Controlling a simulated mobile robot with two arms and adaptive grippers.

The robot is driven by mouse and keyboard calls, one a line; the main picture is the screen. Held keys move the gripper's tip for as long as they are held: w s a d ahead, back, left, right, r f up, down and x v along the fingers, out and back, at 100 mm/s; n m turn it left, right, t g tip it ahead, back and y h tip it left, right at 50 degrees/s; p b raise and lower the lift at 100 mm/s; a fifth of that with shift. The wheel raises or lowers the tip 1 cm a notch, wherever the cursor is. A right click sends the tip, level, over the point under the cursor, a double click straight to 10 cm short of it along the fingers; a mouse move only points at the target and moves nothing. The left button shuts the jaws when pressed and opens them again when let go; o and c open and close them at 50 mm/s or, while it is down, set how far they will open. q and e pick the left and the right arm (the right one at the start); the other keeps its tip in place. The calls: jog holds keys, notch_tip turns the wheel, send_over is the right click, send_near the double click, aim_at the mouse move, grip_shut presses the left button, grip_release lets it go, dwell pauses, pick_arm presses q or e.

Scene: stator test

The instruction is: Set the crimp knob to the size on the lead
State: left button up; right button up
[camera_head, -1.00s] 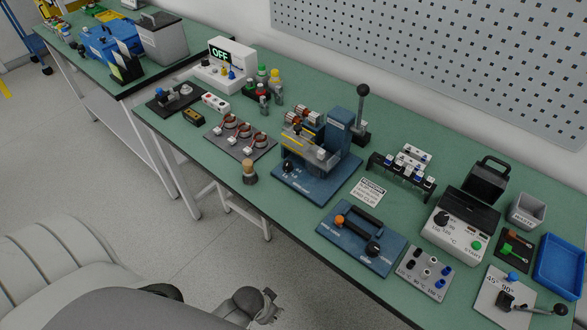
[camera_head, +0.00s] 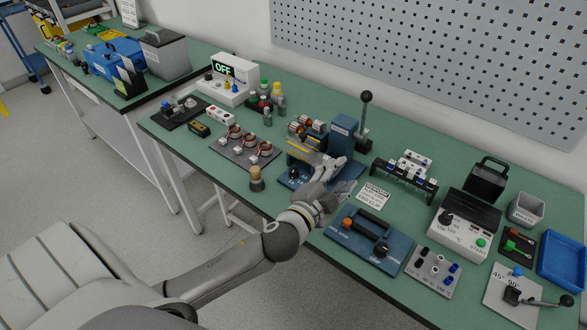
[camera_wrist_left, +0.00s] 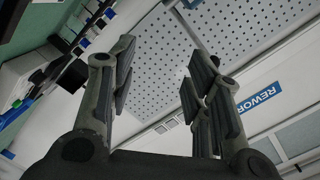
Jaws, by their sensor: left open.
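A blue press (camera_head: 341,140) with a tall black lever stands mid-bench. A small black knob (camera_head: 295,173) sits at the front left of its base; its setting is too small to read. I cannot tell for sure which black knob is the crimp knob. Copper coils and yellow strips (camera_head: 298,147) show at the press; no lead size is readable. My left gripper (camera_head: 347,178) is open above the bench, in front of the press, hiding part of its base. Its spread, empty fingers show in the left wrist view (camera_wrist_left: 162,85).
Left of the press are a tray of copper-wound parts (camera_head: 222,152) and a wooden-topped stamp (camera_head: 256,179). A heater-like box (camera_head: 465,225) is farther right.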

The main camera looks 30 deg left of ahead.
pick_arm(q)
jog(key=w+d+r+m+t+h, duration=0.25)
jog(key=d+r+m+h, duration=0.35)
jog(key=m, duration=0.3)
jog(key=m+g+y, duration=0.6)
jog(key=m+g, duration=0.9)
jog(key=m, duration=0.4)
send_near(293, 170)
jog(key=shift+h, duration=0.3)
jog(key=p+x, duration=0.2)
jog(key=x, duration=0.7)
jog(key=shift+a, duration=0.2)
jog(key=shift+c, duration=0.3)
